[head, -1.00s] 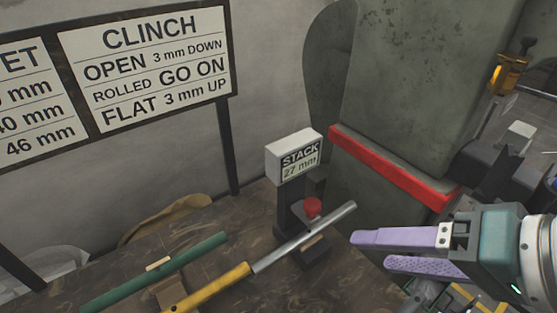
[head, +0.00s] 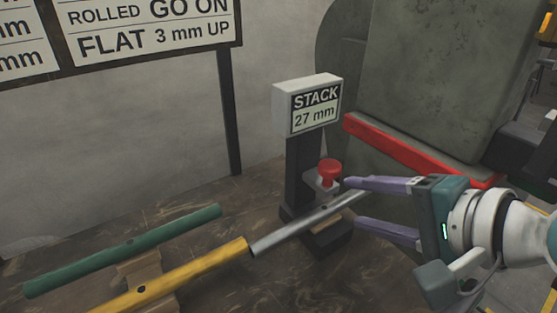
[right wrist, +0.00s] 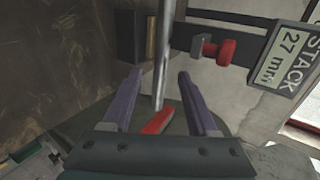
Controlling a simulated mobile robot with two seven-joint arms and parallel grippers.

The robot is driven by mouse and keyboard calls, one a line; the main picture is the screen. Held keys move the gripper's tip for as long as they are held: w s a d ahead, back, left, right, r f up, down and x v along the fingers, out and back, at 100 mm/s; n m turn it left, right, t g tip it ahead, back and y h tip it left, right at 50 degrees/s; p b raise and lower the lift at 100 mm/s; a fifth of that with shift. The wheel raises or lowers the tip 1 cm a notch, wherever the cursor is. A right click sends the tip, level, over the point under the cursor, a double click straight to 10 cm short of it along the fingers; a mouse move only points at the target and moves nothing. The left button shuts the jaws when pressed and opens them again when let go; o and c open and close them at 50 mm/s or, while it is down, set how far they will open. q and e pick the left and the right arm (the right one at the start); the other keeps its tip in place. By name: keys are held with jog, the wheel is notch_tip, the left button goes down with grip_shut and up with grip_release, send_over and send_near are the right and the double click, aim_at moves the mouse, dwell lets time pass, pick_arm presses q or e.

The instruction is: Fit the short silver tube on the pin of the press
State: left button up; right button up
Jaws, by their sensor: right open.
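The silver tube (head: 300,226) lies slanted in the head view, its lower end meeting the end of a yellow tube (head: 190,272) and its upper end resting at the foot of the STACK stand. My right gripper (head: 350,203) is open, with its purple fingers on either side of the silver tube's upper end. In the right wrist view the silver tube (right wrist: 161,65) runs between the two spread fingers (right wrist: 155,88); I see no grip on it. I cannot make out the pin of the press. My left gripper is not in view.
The stand (head: 301,165) carries a STACK 27 mm sign (head: 316,108) and a red knob (head: 330,171) close to the upper finger. A green tube (head: 120,252) lies at left. A red bar (head: 405,148) edges the large grey body (head: 430,75) behind my gripper.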

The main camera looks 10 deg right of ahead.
jog(key=x, duration=0.2)
jog(key=shift+w+a+f+b, duration=0.15)
jog(key=shift+w+b, duration=0.1)
jog(key=shift+b, duration=0.05)
grip_shut()
dwell(0.4)
